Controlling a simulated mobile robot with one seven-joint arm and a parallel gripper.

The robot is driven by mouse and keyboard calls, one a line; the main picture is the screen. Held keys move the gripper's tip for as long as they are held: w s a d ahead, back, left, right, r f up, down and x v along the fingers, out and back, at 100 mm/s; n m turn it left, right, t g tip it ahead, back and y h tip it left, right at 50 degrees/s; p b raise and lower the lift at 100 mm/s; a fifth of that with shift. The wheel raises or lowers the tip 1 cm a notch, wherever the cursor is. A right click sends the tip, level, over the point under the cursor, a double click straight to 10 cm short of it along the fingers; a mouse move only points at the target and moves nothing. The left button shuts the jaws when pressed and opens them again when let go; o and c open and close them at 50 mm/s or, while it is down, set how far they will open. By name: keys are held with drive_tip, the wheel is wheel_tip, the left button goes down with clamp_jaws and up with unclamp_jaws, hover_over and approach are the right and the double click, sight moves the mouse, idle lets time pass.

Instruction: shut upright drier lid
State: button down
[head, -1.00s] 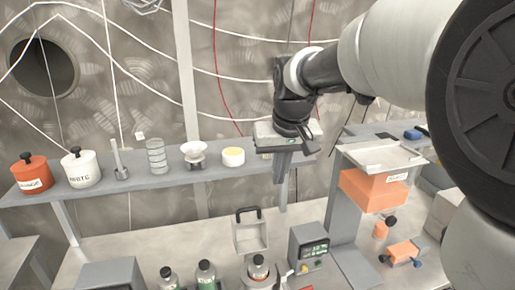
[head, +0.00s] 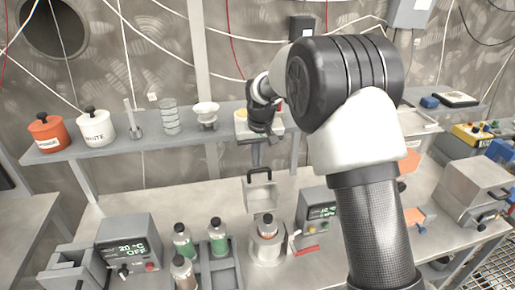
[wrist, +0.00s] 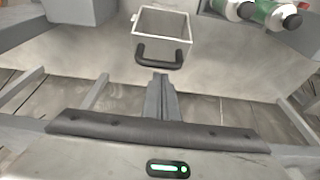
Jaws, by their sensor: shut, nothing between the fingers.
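The upright lid (head: 261,198) is a pale square panel with a rim and a black bar handle (head: 258,174) on its top edge. It stands raised on the bench behind a round unit (head: 267,243) with a bottle in it, apparently the drier. My gripper (head: 256,162) points down above the handle, in front of the shelf. Its fingers are together and empty. In the wrist view the fingertips (wrist: 160,80) appear just short of the handle (wrist: 159,55), with the lid frame (wrist: 162,25) beyond. I see no contact; the exact gap is unclear.
A controller box (head: 318,218) stands right of the round unit, and a bottle rack (head: 217,262) stands left. A shelf (head: 180,143) with pots and glassware runs behind. My arm hides part of the right bench. Bench left of the lid is clear.

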drive_tip(key=shift+x, duration=0.75)
drive_tip(key=shift+f, duration=0.15)
